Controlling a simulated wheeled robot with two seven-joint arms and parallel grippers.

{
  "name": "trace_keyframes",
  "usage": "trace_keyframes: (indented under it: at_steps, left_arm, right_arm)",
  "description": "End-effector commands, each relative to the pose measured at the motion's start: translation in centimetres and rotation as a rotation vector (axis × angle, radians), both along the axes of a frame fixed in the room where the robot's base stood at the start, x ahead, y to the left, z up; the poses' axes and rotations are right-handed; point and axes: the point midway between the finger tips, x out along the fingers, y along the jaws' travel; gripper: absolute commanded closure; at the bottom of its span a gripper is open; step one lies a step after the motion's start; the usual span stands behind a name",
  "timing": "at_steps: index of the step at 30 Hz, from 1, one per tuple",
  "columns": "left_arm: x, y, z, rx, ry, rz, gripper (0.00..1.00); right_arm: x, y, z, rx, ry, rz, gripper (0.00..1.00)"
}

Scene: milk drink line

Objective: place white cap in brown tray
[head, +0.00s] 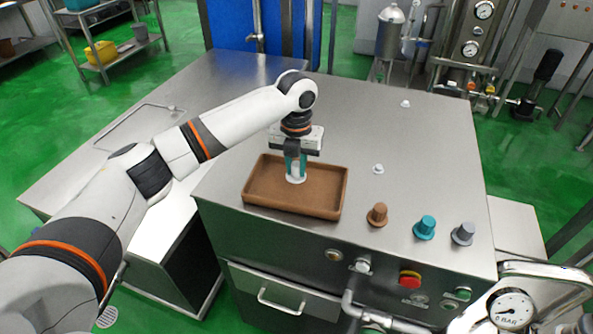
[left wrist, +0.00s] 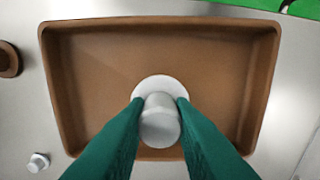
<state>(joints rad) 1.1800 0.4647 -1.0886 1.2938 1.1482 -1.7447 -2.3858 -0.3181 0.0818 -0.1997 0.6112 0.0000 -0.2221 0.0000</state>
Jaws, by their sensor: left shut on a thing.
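The brown tray (head: 326,210) is a shallow rectangular tray on the steel cabinet top. It also fills much of the left wrist view (left wrist: 90,75). My left gripper (head: 296,166) points down inside the tray's outline, with its teal fingers shut on the white cap (head: 296,180). In the left wrist view the cap (left wrist: 158,122) shows a round knob and a wider flange between the fingertips, near one long wall of the tray. I cannot tell whether the cap touches the tray floor. My right gripper is not in view.
A brown cap (head: 377,214), a teal cap (head: 425,228) and a grey cap (head: 463,234) stand in a row right of the tray. A small metal fitting (head: 378,169) is nearby. A red button (head: 410,279) is on the front panel. The cabinet top behind is mostly clear.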

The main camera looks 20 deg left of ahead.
Motion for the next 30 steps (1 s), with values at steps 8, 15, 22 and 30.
trace_keyframes:
  at_steps: [8,15,22,30]
  left_arm:
    - [-0.1,0.0,-3.3,0.0,0.002,0.0,1.0]
    - [0.0,0.0,-3.5,0.0,-0.001,-0.001,1.0]
    - [0.0,0.0,-3.8,0.001,0.0,0.0,0.64]
    - [0.0,0.0,-3.8,0.001,0.0,0.0,0.56]
  right_arm:
    - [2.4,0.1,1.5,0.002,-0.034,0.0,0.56]
    - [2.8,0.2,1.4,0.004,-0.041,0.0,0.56]
    - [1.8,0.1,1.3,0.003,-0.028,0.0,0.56]
    - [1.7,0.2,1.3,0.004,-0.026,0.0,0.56]
